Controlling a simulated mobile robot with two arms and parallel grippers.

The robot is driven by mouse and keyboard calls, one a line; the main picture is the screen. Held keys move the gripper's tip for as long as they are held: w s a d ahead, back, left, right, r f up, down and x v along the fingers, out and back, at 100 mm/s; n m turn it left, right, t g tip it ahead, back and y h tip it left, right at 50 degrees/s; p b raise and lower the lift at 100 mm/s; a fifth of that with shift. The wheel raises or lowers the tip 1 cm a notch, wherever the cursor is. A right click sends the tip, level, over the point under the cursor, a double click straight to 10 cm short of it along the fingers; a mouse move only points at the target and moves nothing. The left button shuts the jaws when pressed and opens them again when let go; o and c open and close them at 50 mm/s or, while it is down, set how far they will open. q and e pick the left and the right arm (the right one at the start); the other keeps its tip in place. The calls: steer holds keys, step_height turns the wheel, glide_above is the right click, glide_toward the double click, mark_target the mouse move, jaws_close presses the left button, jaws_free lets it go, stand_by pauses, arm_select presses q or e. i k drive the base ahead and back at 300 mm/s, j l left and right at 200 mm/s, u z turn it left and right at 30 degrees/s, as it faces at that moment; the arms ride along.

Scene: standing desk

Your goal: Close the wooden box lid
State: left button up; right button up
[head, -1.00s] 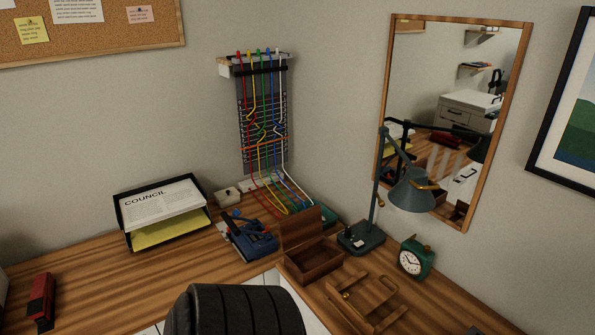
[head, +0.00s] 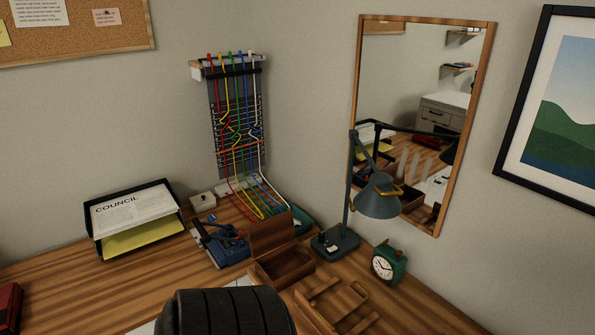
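The wooden box (head: 283,271) stands on the desk near the middle, between the blue tool and the lamp base. Its lid (head: 270,231) is open and stands up at the back of the box, so the dark inside shows. A large black ribbed rounded thing (head: 225,312) fills the bottom middle of the head view and hides the desk there. I cannot tell for sure what it is. Neither of my grippers shows in this view.
A desk lamp (head: 335,243) and a green clock (head: 388,265) stand right of the box. A wooden tray (head: 355,312) lies in front. A blue tool (head: 222,242), cables (head: 250,190) and a paper tray (head: 140,247) are behind and left. Bare desk shows at left.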

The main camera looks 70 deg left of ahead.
mark_target(267, 236)
steer(key=u, duration=0.5)
steer(key=i+u, duration=0.15)
steer(key=u, duration=0.3)
steer(key=l+u, duration=0.1)
steer(key=u, duration=0.4)
